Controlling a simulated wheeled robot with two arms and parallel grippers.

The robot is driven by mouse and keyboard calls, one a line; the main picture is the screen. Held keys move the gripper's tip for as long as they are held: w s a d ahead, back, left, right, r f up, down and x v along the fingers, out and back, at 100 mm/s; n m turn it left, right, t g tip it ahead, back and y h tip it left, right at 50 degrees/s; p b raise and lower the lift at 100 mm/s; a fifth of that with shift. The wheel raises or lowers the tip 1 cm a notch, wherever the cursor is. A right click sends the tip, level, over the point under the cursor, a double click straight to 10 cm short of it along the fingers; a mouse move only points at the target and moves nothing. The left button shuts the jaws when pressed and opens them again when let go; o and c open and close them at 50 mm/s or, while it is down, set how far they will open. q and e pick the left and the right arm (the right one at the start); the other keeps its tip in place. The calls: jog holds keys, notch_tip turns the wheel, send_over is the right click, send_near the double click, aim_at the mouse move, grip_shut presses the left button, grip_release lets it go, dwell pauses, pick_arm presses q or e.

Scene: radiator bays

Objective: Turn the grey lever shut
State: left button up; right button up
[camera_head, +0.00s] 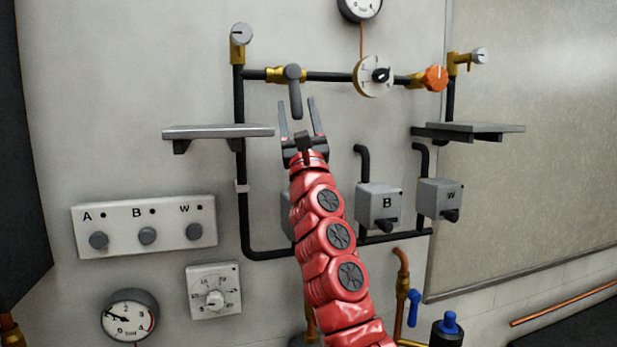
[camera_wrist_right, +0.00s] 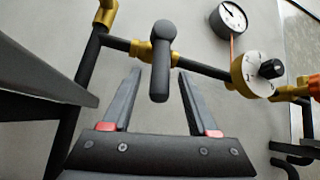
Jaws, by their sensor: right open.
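The grey lever (camera_head: 294,88) sits on a brass valve on the upper black pipe. Its handle hangs down, across the line of the pipe. In the right wrist view the lever (camera_wrist_right: 161,75) points down between the two fingers. My right gripper (camera_head: 299,108) is open just below the lever, with its fingers pointing up towards it. It also shows in the right wrist view (camera_wrist_right: 157,85), with a finger on each side of the lever handle. I cannot tell if either finger touches it. My left gripper is not in view.
A grey shelf (camera_head: 218,132) juts out left of my right gripper, and another shelf (camera_head: 475,128) stands at the right. A white round dial (camera_head: 368,77) and an orange knob (camera_head: 434,78) sit on the same pipe. A gauge (camera_wrist_right: 231,17) is above.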

jog(key=b+v, duration=1.4)
jog(key=v, duration=0.1)
jog(key=shift+s+f, duration=0.1)
jog(key=shift+s, duration=0.05)
